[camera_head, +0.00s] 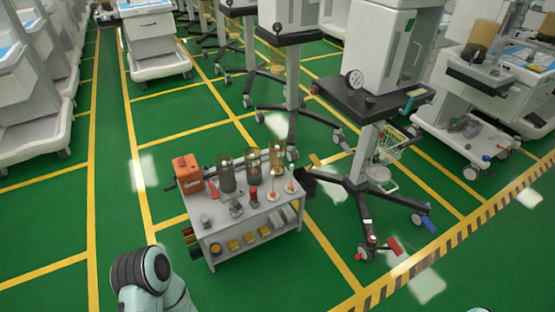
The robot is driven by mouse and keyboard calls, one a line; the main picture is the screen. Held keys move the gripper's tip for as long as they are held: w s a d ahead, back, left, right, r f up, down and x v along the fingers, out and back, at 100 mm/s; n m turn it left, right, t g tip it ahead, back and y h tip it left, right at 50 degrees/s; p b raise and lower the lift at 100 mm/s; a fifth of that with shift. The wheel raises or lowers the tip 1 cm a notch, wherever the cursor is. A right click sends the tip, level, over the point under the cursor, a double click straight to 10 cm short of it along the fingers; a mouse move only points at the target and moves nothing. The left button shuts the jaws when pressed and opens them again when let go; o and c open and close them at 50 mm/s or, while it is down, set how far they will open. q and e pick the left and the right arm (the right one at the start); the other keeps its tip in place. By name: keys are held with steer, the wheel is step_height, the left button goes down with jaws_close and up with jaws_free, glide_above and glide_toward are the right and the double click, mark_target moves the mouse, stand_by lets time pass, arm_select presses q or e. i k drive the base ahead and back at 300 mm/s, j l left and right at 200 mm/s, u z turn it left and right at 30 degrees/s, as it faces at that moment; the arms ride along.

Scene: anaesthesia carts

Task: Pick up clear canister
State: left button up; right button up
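Several upright canisters stand along the back of a small grey cart's top (222,212). One is dark grey (228,174), one is see-through with a dark lower part (253,166), and one has an amber tint (277,156). I cannot tell for sure which one is the clear canister. A part of my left arm shows at the bottom left, in front of the cart and apart from it. Neither gripper shows in the head view.
An orange box (187,172) sits at the cart's back left corner. Small red and white parts stand at the front. A lower shelf holds yellow items (234,245). A wheeled machine (362,180) stands close on the right. Green floor is clear left of the cart.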

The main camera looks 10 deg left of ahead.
mark_target(276, 157)
steer(key=i+l, duration=0.15)
steer(key=i, duration=0.45)
steer(key=i+l, duration=0.15)
steer(key=i, duration=0.4)
steer(key=j+u, duration=0.05)
